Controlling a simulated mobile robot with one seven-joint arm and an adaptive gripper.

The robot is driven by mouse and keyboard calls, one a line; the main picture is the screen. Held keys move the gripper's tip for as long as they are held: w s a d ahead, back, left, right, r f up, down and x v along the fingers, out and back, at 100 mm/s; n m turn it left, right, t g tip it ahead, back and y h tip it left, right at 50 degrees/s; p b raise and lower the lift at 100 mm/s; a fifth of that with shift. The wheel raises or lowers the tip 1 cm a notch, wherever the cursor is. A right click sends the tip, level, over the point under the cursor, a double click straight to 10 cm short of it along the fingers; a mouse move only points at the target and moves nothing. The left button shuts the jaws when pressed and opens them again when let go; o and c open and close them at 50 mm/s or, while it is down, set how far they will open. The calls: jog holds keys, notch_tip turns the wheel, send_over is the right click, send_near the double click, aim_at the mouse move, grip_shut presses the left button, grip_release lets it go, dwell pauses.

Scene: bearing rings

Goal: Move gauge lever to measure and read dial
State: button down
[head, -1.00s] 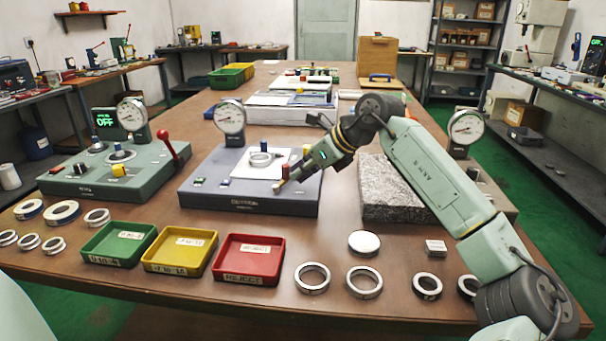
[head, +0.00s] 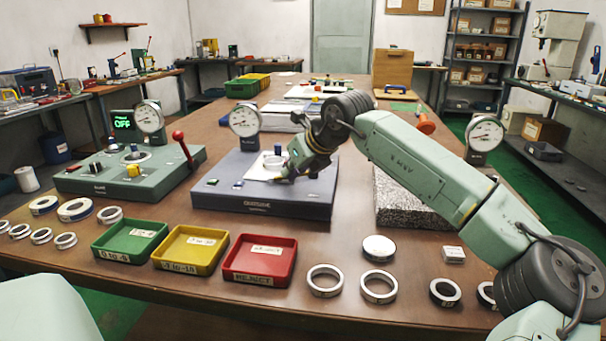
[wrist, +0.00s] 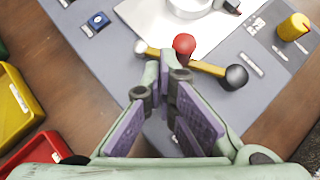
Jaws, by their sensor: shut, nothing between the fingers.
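The grey-blue gauge fixture (head: 262,207) stands mid-table with a round dial (head: 244,120) at its back. The needle is too small to read. A metal ring (head: 272,163) sits on its white plate; part of it shows at the top of the wrist view (wrist: 192,6). The gauge lever (wrist: 207,68) is a brass bar with a red knob (wrist: 184,44) and a black ball end (wrist: 237,76). My gripper (head: 287,175) is low over the fixture's right front. In the wrist view its fingertips (wrist: 166,68) are shut and empty, close beside the lever; contact is unclear.
Green (head: 130,240), yellow (head: 190,248) and red (head: 260,260) trays stand in front of the fixture. Loose rings lie front left and front right. A green fixture (head: 130,170) is left; a granite block (head: 405,204) is right. A yellow post (wrist: 293,26) stands near the lever.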

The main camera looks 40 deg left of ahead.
jog(key=shift+w+a+p, duration=0.1)
jog(key=shift+a+p, duration=0.25)
jog(key=shift+a, duration=0.9)
jog(key=shift+d, duration=0.1)
dwell(0.5)
